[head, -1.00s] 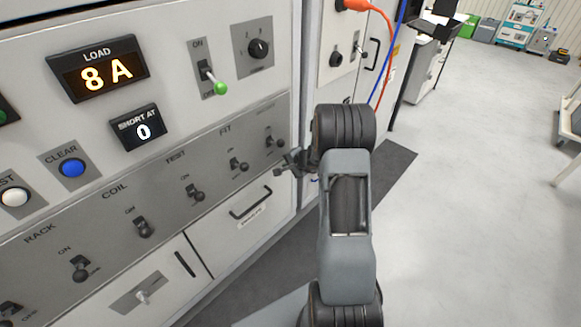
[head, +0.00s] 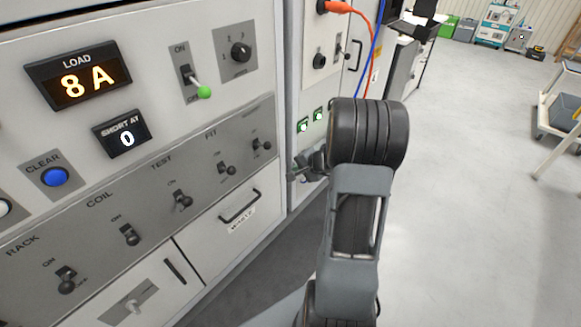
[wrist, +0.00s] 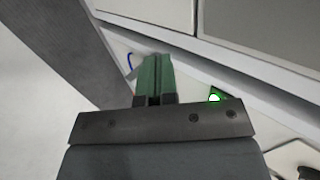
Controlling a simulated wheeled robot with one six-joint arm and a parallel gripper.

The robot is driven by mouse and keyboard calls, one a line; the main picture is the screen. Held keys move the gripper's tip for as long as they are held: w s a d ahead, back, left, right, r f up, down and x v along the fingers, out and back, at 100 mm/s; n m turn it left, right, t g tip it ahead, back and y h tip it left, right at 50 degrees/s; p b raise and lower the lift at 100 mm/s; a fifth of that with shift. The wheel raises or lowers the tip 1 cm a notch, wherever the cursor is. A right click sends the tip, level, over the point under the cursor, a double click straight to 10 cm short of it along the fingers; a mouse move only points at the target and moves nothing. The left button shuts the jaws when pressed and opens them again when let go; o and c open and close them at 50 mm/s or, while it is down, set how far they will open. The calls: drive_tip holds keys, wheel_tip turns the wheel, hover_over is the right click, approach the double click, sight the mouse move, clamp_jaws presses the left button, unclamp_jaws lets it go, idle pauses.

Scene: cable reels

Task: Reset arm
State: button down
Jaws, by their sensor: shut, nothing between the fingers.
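My gripper (head: 297,173) shows small in the head view, left of my raised arm and close to the cabinet front. Its body is partly hidden behind my arm. In the wrist view its green fingers (wrist: 154,78) lie together with nothing between them. A pale cabinet panel, a blue cable and a lit green light (wrist: 214,98) show around the fingers. I cannot tell whether the gripper touches the cabinet.
The panel with the load display (head: 78,80), green-tipped lever (head: 203,91) and row of toggle switches (head: 181,199) stands left. Two green lights (head: 311,121) and an orange cable (head: 345,8) are beyond. Open floor (head: 470,210) lies right.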

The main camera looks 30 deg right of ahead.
drive_tip(key=s+a+r+n+g+y+p, duration=0.15)
drive_tip(key=s+a+r+n+p, duration=0.25)
drive_tip(key=a+r+p, duration=0.6)
drive_tip(key=s+a+r+n+g+p, duration=0.4)
drive_tip(key=a+r, duration=0.3)
drive_tip(key=r, duration=0.7)
drive_tip(key=s+a+r+n+h+p, duration=0.2)
drive_tip(key=s+r+n+h+p, duration=0.2)
drive_tip(key=s+r+p, duration=0.6)
wheel_tip(320, 180, up, 4)
drive_tip(key=n+p, duration=0.1)
drive_tip(key=n, duration=0.1)
drive_tip(key=shift+a+n, duration=0.3)
drive_tip(key=shift+a, duration=0.1)
drive_tip(key=shift+d+f+h, duration=0.1)
drive_tip(key=shift+d+h, duration=0.05)
drive_tip(key=shift+h, duration=0.1)
